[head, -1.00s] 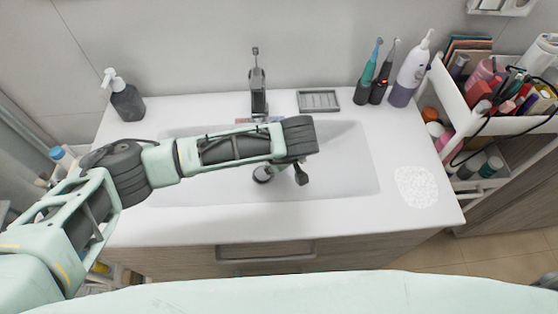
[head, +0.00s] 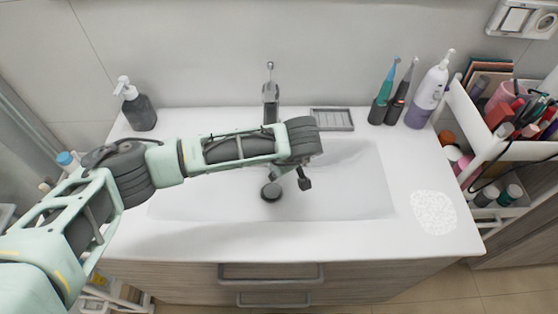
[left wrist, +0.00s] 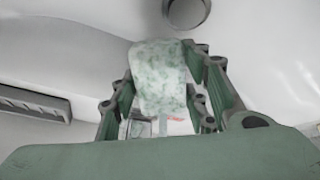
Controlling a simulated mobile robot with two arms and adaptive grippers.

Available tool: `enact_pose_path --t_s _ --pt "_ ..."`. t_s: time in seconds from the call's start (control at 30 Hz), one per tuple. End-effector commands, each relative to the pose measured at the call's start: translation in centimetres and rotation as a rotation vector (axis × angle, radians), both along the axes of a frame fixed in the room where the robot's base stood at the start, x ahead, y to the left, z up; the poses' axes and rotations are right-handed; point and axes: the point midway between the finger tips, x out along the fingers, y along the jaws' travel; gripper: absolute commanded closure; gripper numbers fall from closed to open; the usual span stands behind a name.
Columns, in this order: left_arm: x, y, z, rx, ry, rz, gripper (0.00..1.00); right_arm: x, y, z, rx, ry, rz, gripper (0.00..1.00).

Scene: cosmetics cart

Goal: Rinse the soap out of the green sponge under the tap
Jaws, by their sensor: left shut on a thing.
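The green sponge (left wrist: 160,75) shows in the left wrist view, pale green and mottled with white. My left gripper (left wrist: 165,100) is shut on it, with dark green finger links on both sides. I see no running water. The round drain (head: 271,191) lies in the basin below my arm; a round grey fitting also shows in the wrist view (left wrist: 188,12). My right gripper is not in view.
A dark soap bottle (head: 140,110) stands back left. A grey slatted dish (head: 332,119), electric toothbrushes (head: 381,105) and a white-purple bottle (head: 428,92) line the back right. A white lacy patch (head: 433,212) lies on the right counter. A loaded cart (head: 505,150) stands at right.

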Motion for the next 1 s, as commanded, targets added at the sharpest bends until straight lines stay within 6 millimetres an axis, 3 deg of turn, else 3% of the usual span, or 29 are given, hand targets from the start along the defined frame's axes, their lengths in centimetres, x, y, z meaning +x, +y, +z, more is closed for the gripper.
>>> enact_pose_path --t_s 0.73,1.0 --pt "0.4 -1.2 0.0 0.000 0.000 0.000 0.79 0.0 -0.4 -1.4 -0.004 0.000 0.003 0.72" --pt "-1.1 -1.8 0.0 0.001 0.000 -0.002 0.79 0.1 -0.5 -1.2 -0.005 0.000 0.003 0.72"
